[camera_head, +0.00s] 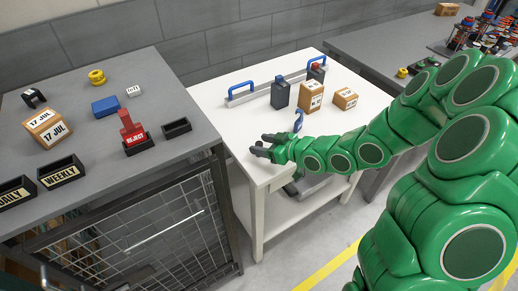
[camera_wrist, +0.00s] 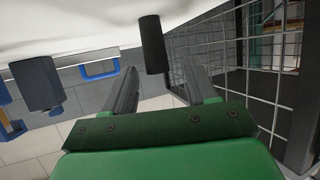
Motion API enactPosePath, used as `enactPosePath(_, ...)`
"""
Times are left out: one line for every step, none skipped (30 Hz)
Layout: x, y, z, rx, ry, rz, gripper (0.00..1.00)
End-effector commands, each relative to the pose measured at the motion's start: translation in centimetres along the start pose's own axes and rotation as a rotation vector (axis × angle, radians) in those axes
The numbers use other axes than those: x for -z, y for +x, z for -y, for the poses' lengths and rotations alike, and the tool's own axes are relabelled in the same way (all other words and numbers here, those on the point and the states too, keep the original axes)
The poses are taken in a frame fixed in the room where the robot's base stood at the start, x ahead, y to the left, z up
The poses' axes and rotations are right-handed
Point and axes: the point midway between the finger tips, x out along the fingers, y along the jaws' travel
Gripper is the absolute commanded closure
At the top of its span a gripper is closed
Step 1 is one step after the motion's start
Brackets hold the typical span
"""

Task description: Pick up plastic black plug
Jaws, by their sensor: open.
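The black plug (camera_wrist: 153,45) shows in the wrist view as a dark upright cylinder on the white table top (camera_wrist: 80,25); that view looks upside down. It lies ahead of my gripper (camera_wrist: 162,75), between the lines of its two dark fingers. The fingers are open with nothing held, and I cannot tell whether their tips reach beside the plug. In the head view my gripper (camera_head: 259,146) is low over the left front edge of the white table (camera_head: 222,107). I cannot make out the plug apart from the dark fingers there.
A blue handle (camera_head: 298,120) stands close to my gripper. A grey bench (camera_head: 80,95) with stamps and trays stands left, above a wire mesh cage (camera_head: 165,235).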

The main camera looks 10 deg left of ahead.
Motion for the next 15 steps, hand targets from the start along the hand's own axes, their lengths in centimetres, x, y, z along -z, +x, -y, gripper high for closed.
enactPosePath(-0.2, 0.7, 0.1, 0.003, 0.001, 0.0, 0.43)
enactPosePath(-0.2, 1.0, 0.0, 0.003, 0.001, 0.0, 0.43)
enactPosePath(-0.3, 1.4, 0.0, 0.003, 0.001, 0.0, 0.43)
enactPosePath(-0.5, 1.7, 0.0, 0.003, 0.001, 0.0, 0.43)
enactPosePath(-0.5, 2.0, 0.0, 0.003, 0.001, 0.001, 0.43)
enactPosePath(-0.4, 2.4, -0.1, 0.002, 0.001, 0.001, 0.43)
enactPosePath(-0.5, 2.6, -0.1, 0.002, 0.0, 0.001, 0.43)
enactPosePath(-0.5, 2.9, -0.1, 0.002, 0.0, 0.002, 0.43)
enactPosePath(-0.5, 3.1, -0.1, 0.002, -0.001, 0.002, 0.43)
enactPosePath(-0.5, 3.3, -0.1, 0.002, -0.001, 0.002, 0.43)
enactPosePath(-0.5, 3.4, -0.2, 0.001, -0.001, 0.002, 0.43)
enactPosePath(-0.5, 3.6, -0.2, 0.001, -0.001, 0.001, 0.43)
enactPosePath(-0.5, 3.7, -0.2, 0.0, -0.001, 0.001, 0.43)
enactPosePath(-0.5, 3.8, -0.2, 0.0, -0.001, 0.001, 0.43)
enactPosePath(-0.5, 3.8, -0.2, 0.0, -0.001, 0.001, 0.43)
